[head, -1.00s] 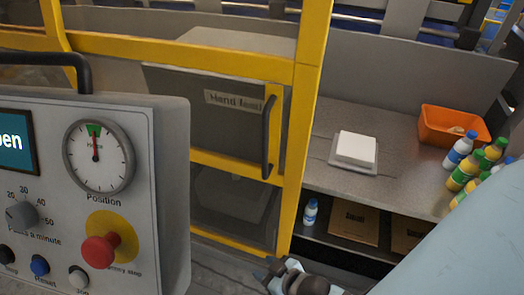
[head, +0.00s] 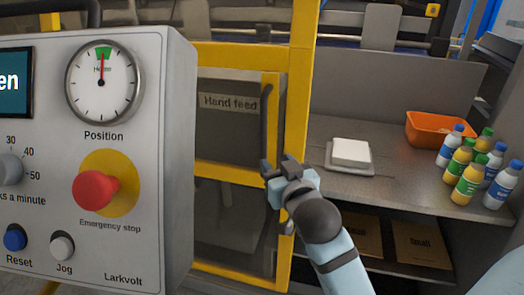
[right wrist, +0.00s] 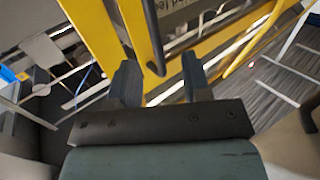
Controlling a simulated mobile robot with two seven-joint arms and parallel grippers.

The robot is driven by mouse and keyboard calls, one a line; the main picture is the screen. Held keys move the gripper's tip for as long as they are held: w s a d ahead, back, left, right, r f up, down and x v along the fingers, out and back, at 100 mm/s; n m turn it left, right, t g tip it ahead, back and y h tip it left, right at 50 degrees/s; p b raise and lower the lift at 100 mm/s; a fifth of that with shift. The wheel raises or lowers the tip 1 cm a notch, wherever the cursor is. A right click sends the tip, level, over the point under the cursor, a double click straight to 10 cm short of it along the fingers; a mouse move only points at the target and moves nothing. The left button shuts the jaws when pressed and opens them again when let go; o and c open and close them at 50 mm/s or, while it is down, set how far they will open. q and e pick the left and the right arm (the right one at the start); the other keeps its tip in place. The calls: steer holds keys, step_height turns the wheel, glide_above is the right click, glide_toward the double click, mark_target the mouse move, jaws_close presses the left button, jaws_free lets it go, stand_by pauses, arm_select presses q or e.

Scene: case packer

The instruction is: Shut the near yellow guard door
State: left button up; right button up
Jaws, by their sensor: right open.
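The near yellow guard door (head: 222,175) has a dark window labelled "Hand feed" and stands beside a yellow post (head: 300,90). I cannot tell how wide any gap at its edge is. Its black upright handle (head: 265,112) is on the door's right side; the lower part is hidden by my right gripper. My right gripper (head: 279,165) is open at the handle's lower end. In the right wrist view, the handle (right wrist: 152,35) ends between and beyond the open fingers (right wrist: 160,78); contact is not clear. My left gripper is out of view.
A grey control panel (head: 150,190) with a red emergency stop (head: 95,190) stands close on the left; its cut-off screen ends in "en". Right of the post, a grey counter (head: 395,170) holds an orange bin (head: 435,138), a white block (head: 350,152) and several bottles. Boxes lie below.

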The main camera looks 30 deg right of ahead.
mark_target(265, 135)
steer(key=shift+m+h, duration=0.3)
steer(key=shift+h, duration=0.1)
steer(key=x, duration=0.4)
steer(key=r+x, duration=0.1)
steer(key=x, duration=0.3)
steer(key=r+p+x, duration=0.1)
steer(key=x, duration=0.4)
steer(key=shift+d, duration=0.3)
steer(key=shift+c, duration=0.3)
jaws_close()
